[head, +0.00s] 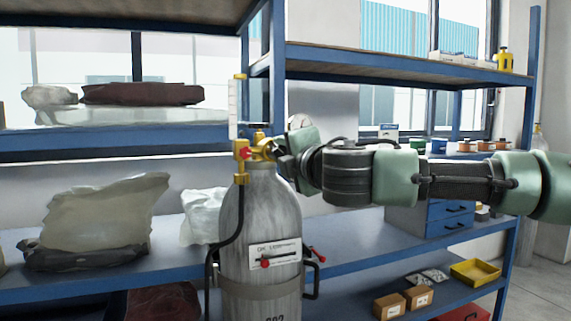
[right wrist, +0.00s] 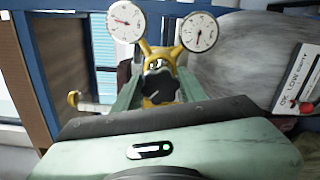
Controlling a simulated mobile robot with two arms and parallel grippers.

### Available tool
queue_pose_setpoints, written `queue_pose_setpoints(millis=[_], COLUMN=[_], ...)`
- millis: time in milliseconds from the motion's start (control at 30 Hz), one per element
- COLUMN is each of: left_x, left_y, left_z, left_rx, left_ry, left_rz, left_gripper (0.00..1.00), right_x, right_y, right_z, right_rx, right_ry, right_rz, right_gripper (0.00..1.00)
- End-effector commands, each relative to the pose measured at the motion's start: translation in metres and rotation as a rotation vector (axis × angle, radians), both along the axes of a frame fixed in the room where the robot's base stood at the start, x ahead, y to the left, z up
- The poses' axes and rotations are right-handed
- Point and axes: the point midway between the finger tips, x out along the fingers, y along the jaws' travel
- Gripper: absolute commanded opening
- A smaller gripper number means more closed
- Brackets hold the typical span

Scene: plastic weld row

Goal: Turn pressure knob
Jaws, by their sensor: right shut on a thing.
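A grey gas cylinder (head: 240,205) stands upright in front of the shelves, with a brass regulator (head: 263,142) on top. In the right wrist view the regulator (right wrist: 157,55) carries two round white gauges, a left one (right wrist: 125,25) and a right one (right wrist: 200,31). The dark pressure knob (right wrist: 157,82) sits below them, between the fingers. My right gripper (right wrist: 158,92) is shut on the knob. In the head view my right gripper (head: 279,153) reaches the regulator from the right and hides the knob. My left gripper is not in view.
A flow tube (head: 233,107) rises left of the regulator, and a black hose (head: 238,215) hangs down the cylinder. Blue shelving (head: 360,250) stands close behind, holding wrapped bags (head: 105,215), small boxes (head: 404,300) and a yellow tray (head: 475,272).

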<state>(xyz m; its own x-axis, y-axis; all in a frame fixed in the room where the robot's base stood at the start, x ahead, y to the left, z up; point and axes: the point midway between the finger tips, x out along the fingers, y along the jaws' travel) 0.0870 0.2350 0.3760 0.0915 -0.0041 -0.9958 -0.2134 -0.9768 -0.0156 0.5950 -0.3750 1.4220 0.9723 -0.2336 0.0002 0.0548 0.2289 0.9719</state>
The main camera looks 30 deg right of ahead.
Motion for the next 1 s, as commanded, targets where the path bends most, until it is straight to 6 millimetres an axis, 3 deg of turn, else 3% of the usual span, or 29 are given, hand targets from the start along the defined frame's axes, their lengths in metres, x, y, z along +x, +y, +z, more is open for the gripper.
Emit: queue_pose_setpoints(millis=[1000], left_x=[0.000], left_y=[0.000], left_z=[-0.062], left_rx=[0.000], left_ry=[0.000], left_rz=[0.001], left_gripper=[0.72], right_x=[0.000], right_y=[0.001], right_z=[-0.005], right_rx=[0.888], right_ry=[-0.213], right_rz=[0.000], right_gripper=[0.01])
